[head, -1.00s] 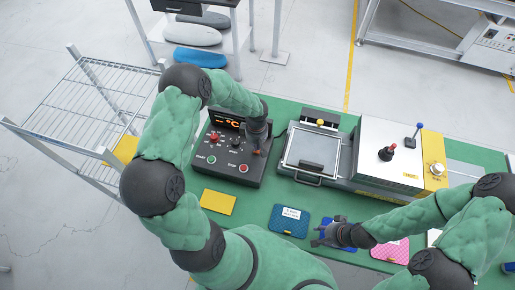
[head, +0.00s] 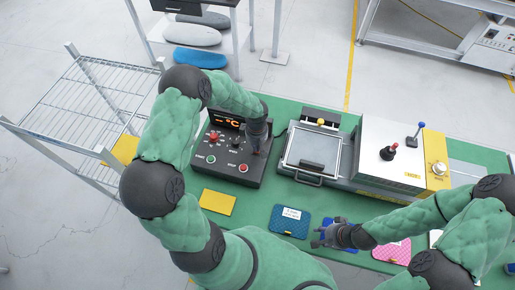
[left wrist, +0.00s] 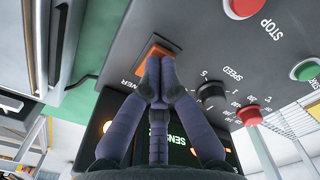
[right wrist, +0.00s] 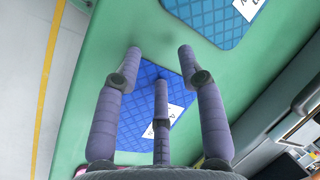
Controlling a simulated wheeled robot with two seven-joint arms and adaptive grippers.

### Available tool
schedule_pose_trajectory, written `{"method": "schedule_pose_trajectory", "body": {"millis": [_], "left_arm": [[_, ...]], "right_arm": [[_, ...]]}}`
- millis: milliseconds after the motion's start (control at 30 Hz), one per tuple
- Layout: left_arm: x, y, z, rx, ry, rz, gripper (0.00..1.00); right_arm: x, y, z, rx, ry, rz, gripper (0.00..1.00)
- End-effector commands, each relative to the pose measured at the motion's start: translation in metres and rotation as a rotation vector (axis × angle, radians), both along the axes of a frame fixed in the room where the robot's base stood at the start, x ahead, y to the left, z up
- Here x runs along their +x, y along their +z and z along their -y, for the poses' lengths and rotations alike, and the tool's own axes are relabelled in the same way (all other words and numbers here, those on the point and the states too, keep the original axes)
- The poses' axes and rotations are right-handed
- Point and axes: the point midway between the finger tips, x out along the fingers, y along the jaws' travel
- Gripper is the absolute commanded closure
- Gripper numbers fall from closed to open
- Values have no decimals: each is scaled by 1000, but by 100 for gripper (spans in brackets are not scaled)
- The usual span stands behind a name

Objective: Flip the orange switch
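The orange switch (left wrist: 149,54) is on the black control panel (left wrist: 205,55), beside a partly covered label ending in "WER". My left gripper (left wrist: 158,78) has its fingertips together, right at the switch and covering part of it. I cannot tell whether they press on it. In the head view my left gripper (head: 258,148) is over the right side of the control box (head: 222,167) and hides most of the switch. My right gripper (right wrist: 160,65) is open and empty above a blue quilted board. It also shows in the head view (head: 322,237).
Red STOP (left wrist: 245,5) and green (left wrist: 305,70) buttons, a black SPEED knob (left wrist: 211,95) and a red knob (left wrist: 249,115) are on the panel. A press machine (head: 312,150) stands right of the box. A yellow board (head: 218,202) lies in front.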

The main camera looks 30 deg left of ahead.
Motion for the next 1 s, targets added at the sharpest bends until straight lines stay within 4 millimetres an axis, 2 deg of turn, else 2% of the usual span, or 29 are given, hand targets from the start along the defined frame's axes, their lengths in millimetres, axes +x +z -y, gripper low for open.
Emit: {"method": "schedule_pose_trajectory", "body": {"millis": [833,1000], "left_arm": [[0,-12,0,0,0,0,100],[0,-8,0,0,0,1,100]], "right_arm": [[-2,-14,0,0,-1,-6,60],[-3,-12,0,1,-3,-10,60]]}}
